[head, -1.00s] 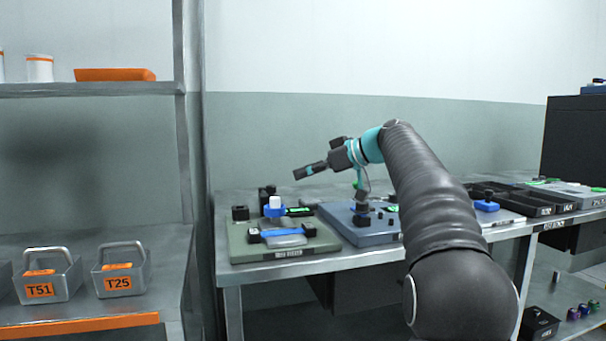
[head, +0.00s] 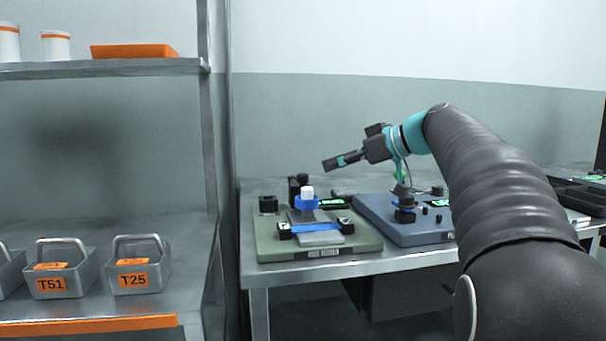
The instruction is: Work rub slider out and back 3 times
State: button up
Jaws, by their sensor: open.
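A green-grey rub fixture (head: 265,240) lies at the left end of the metal bench. On it a blue slider with a white top (head: 307,200) sits at the back of a grey plate. A blue webbing strip (head: 315,227) spans the plate between two black clamps, in front of the slider. My gripper (head: 328,165) is raised above and behind the fixture, to the right of the white top in the picture, and points left. It is open and empty, apart from the slider; its fingers are small here.
A blue-grey fixture (head: 405,234) with black knobs stands to the right on the bench (head: 350,264), partly behind my arm. Black trays (head: 582,200) are farther right. At left, a metal rack (head: 213,150) holds bins labelled T51 (head: 50,283) and T25 (head: 133,280).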

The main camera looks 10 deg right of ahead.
aim_at(303, 174)
jog(key=p+x, duration=0.1)
jog(key=x, duration=0.9)
jog(key=shift+w+a+f, duration=0.1)
jog(key=shift+a, duration=0.05)
grip_shut()
